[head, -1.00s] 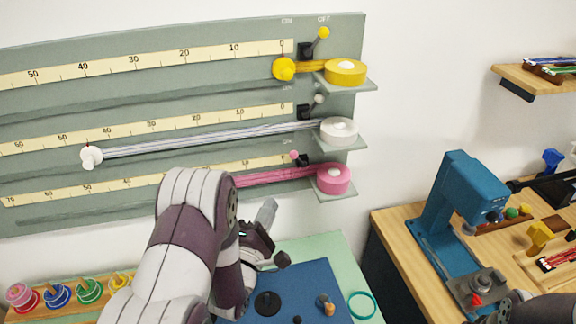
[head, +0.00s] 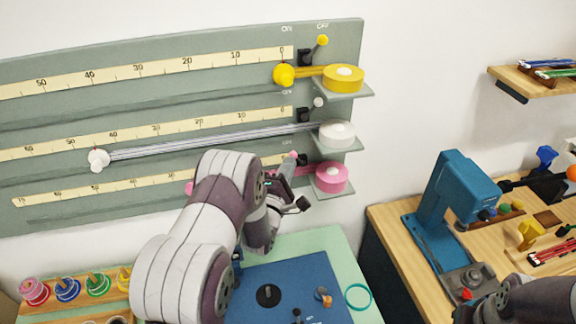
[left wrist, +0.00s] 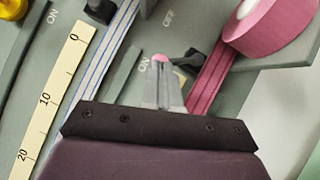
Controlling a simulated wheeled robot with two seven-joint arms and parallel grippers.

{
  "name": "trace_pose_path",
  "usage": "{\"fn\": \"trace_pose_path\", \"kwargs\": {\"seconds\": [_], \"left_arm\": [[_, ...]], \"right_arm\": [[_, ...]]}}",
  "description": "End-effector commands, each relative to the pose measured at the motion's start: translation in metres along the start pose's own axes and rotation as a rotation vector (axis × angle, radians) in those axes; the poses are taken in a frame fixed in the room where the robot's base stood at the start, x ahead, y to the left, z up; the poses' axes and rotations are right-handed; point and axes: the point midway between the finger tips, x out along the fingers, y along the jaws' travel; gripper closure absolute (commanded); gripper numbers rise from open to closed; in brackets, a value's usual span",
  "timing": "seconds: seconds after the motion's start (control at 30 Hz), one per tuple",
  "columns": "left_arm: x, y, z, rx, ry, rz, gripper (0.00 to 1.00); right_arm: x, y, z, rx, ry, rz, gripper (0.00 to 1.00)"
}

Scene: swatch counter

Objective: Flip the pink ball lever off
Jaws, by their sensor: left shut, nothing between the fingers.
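The pink ball lever (head: 292,156) is on the board's lowest row, its ball tilted left of its black base toward the ON side. In the left wrist view its pink ball (left wrist: 160,57) shows just beyond the fingertips, with the dark lever base to its right. My left gripper (head: 285,170) is shut and empty, its tips close by the ball; I cannot tell whether they touch. It also shows in the left wrist view (left wrist: 163,92). In the head view my left arm hides part of the pink row. My right gripper is not in view.
The pink tape roll (head: 332,177) sits on a small shelf right of the lever. The yellow lever (head: 321,41) and the white lever (head: 318,103) are above. A blue mat (head: 290,285) lies below, and a blue press (head: 450,215) stands right.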

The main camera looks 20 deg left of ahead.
Motion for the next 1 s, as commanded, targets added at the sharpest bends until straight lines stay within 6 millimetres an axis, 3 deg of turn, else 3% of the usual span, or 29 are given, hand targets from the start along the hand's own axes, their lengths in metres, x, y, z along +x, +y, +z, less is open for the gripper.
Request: {"fn": "trace_pose_path", "kwargs": {"seconds": [1.0], "left_arm": [[0.006, 0.01, 0.01, 0.163, 0.0, -0.113, 1.0]], "right_arm": [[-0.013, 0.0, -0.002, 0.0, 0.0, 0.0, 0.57]]}}
